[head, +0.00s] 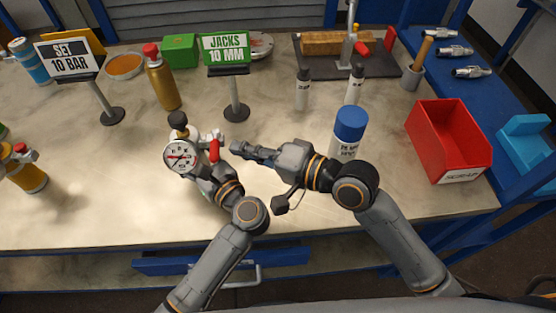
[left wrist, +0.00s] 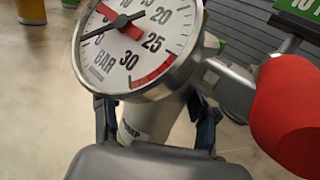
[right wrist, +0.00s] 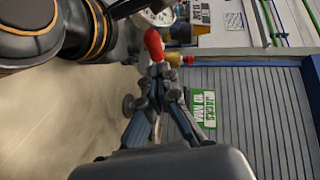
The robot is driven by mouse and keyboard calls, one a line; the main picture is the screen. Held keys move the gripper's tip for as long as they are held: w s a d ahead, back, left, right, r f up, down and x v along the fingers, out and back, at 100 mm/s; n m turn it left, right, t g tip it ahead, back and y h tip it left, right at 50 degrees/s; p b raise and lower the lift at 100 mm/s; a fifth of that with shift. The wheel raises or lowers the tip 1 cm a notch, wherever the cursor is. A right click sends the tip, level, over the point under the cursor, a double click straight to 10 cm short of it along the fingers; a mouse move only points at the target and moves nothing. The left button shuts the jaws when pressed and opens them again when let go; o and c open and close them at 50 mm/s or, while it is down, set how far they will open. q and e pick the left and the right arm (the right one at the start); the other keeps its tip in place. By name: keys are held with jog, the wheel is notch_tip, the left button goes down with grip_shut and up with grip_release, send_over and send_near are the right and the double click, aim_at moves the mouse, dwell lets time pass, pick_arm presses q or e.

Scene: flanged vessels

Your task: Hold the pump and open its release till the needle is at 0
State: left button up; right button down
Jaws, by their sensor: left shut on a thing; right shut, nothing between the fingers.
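The pump has a round white gauge (head: 181,157) and a dark knob (head: 178,119) on top; the gauge fills much of the left wrist view (left wrist: 140,40). There its black needle lies close to the 0 mark, and a red pointer crosses the dial. My left gripper (left wrist: 155,128) is shut on the pump's grey body. A red-gripped release lever (head: 214,150) sticks out to the right of the gauge and shows large in the left wrist view (left wrist: 290,115). My right gripper (head: 236,146) is shut and empty, just right of the lever; contact is unclear.
A gold bottle (head: 162,82) and the JACKS 10 MM sign (head: 226,48) stand behind the pump. A blue-capped bottle (head: 348,132) stands behind my right arm. A red bin (head: 447,140) is at the right. The table front (head: 100,215) is clear.

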pick_arm(q)
jog(key=shift+a, duration=0.1)
pick_arm(e)
jog(key=s+v, duration=0.1)
jog(key=v, duration=0.9)
jog(key=shift+s+r, duration=0.2)
dwell(1.9)
pick_arm(q)
jog(key=o, duration=1.7)
jog(key=shift+c, duration=0.2)
pick_arm(e)
jog(key=shift+a, duration=0.1)
